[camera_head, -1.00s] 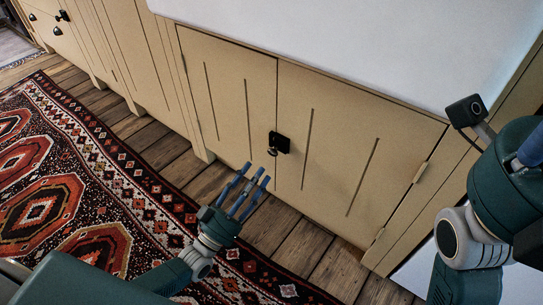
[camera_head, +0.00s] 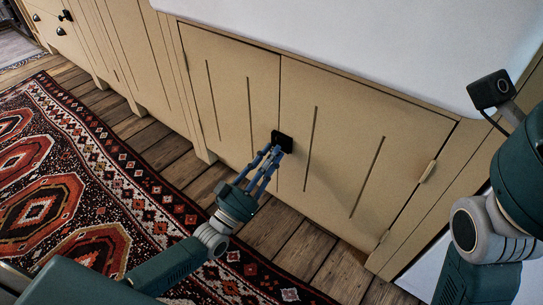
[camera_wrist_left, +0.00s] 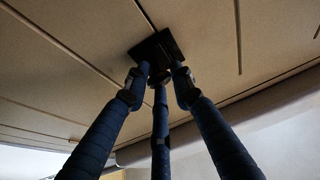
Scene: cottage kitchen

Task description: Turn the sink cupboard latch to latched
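The sink cupboard latch (camera_head: 283,141) is a small black plate on the cream cupboard front, beside the seam between the two doors. My left gripper (camera_head: 274,152) has its blue fingertips right at the latch and covers its lower part. In the left wrist view the latch's dark square plate (camera_wrist_left: 156,50) sits just beyond the fingertips (camera_wrist_left: 160,74), which stand around its lower side. The knob or turning part is hidden, so its position does not show. I cannot tell whether the fingers grip it. My right gripper is out of view.
The left door (camera_head: 228,95) and right door (camera_head: 345,150) look closed. A white sink (camera_head: 350,40) overhangs them. A patterned rug (camera_head: 75,200) and wooden floor (camera_head: 300,250) lie in front. My right arm is at the right edge.

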